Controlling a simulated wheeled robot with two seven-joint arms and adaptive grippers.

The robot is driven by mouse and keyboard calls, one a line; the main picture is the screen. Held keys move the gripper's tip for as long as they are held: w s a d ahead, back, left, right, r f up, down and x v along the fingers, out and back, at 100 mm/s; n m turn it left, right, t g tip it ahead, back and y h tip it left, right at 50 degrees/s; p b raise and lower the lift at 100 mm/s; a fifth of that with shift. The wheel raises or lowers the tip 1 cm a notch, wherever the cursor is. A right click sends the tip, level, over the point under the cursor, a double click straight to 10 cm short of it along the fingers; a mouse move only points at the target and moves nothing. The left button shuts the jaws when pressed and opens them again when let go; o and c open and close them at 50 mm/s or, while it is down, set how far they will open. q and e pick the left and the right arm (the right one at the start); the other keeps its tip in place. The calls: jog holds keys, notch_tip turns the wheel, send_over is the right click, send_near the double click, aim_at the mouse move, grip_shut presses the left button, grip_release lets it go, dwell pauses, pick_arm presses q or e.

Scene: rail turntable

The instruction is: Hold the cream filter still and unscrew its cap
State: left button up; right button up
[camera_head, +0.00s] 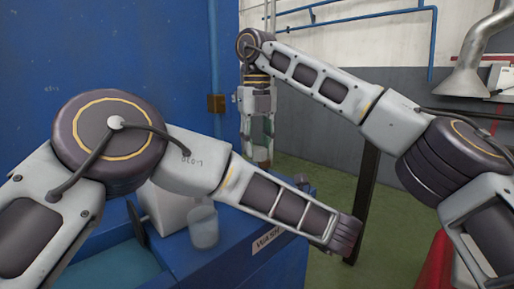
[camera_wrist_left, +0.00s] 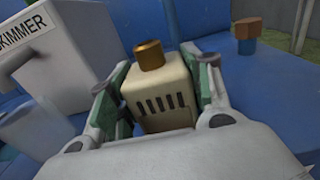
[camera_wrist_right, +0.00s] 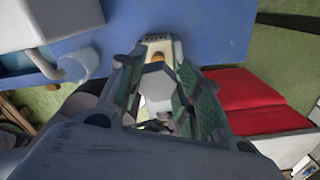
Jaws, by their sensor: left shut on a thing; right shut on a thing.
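The cream filter (camera_wrist_left: 158,92) is a pale block with dark slots in its side. Its brass cap (camera_wrist_left: 149,55) is on top. My left gripper (camera_wrist_left: 160,75) is shut on the filter's body, one finger on each side. The filter looks a little tilted in the left wrist view. No finger touches the cap there. In the head view the left gripper is hidden. My right gripper (camera_head: 257,150) points down at the back. The right wrist view shows it (camera_wrist_right: 156,50) shut on a pale thing (camera_wrist_right: 158,82) with an orange-brown spot; I cannot tell what this is.
A blue bench labelled WASH (camera_head: 268,240) stands in front. A pale box marked SKIMMER (camera_wrist_left: 60,55) and a translucent cup (camera_head: 203,228) are on it. A dark post (camera_head: 366,195) stands to the right. Something red (camera_wrist_right: 250,98) lies right in the right wrist view.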

dwell(0.4)
pick_arm(q)
jog(key=o, duration=1.5)
jog(key=shift+d, duration=0.1)
jog(key=shift+v, duration=4.1)
jog(key=shift+r, duration=0.1)
jog(key=shift+x, duration=3.5)
